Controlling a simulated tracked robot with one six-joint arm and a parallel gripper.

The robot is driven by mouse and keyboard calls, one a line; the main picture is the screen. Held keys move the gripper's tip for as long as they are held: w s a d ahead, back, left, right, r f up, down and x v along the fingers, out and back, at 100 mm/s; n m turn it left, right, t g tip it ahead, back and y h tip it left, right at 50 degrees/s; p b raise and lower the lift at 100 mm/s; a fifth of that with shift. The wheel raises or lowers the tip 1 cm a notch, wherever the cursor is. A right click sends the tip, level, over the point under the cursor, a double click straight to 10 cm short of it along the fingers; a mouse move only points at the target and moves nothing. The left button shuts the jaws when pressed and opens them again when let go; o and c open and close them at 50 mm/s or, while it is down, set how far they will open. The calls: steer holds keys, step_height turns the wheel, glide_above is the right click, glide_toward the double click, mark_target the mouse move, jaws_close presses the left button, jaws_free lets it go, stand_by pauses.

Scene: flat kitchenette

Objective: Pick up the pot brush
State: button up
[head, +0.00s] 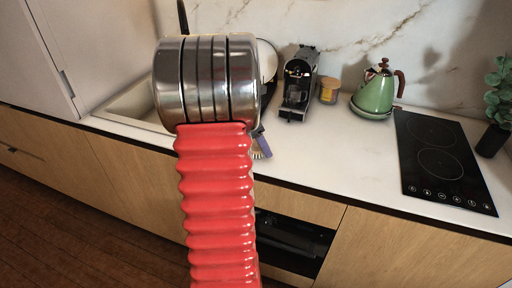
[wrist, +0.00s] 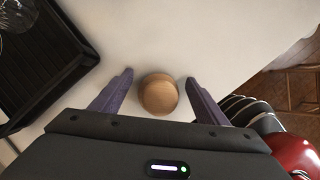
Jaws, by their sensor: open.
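The pot brush (wrist: 158,94) shows in the wrist view as a round wooden knob seen from above. It stands on the white worktop between the two purple fingers of my gripper (wrist: 158,76). The gripper is open, with a visible gap on each side of the knob. In the head view my red and steel arm hides most of the gripper; a bit of purple finger shows at its right edge. The lower part of the brush (head: 261,150) peeks out there, near the worktop's front edge.
A black tray (wrist: 40,60) lies left of the gripper in the wrist view. In the head view a sink (head: 130,103) is at left; a coffee machine (head: 298,84), jar (head: 329,91), green kettle (head: 375,95) and black hob (head: 440,160) stand right. Worktop before them is clear.

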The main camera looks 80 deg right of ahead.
steer(key=shift+s+d+f, duration=0.1)
steer(key=shift+f, duration=0.15)
steer(key=shift+c, duration=0.4)
steer(key=c, duration=1)
steer(key=shift+r, duration=0.1)
step_height(320, 180, up, 10)
steer(key=shift+f, duration=0.1)
stand_by(0.5)
